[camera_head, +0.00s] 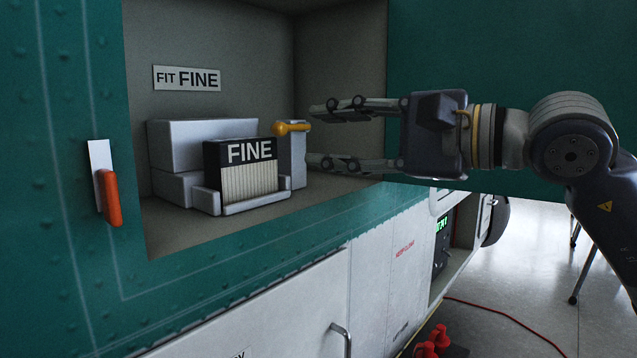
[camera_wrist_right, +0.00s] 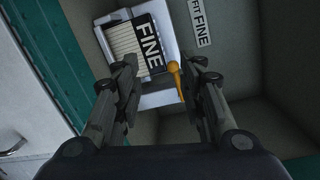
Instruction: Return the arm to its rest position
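My right gripper (camera_head: 318,137) reaches in from the right at the mouth of a grey compartment. Its fingers are apart with nothing between them that I can make out. In the right wrist view the open fingers (camera_wrist_right: 165,72) point at a filter labelled FINE (camera_wrist_right: 140,45). That filter (camera_head: 240,167) sits upright in a light grey holder (camera_head: 262,204). An orange lever (camera_head: 290,127) on a grey post is close by the fingertips; I cannot tell whether they touch it. My left gripper is not in view.
The green compartment frame (camera_head: 75,170) surrounds the opening, and a green panel (camera_head: 540,85) stands behind my right arm. A FIT FINE label (camera_head: 187,78) is on the back wall. An orange handle (camera_head: 110,198) is at left. Red objects (camera_head: 433,343) and a cable lie below.

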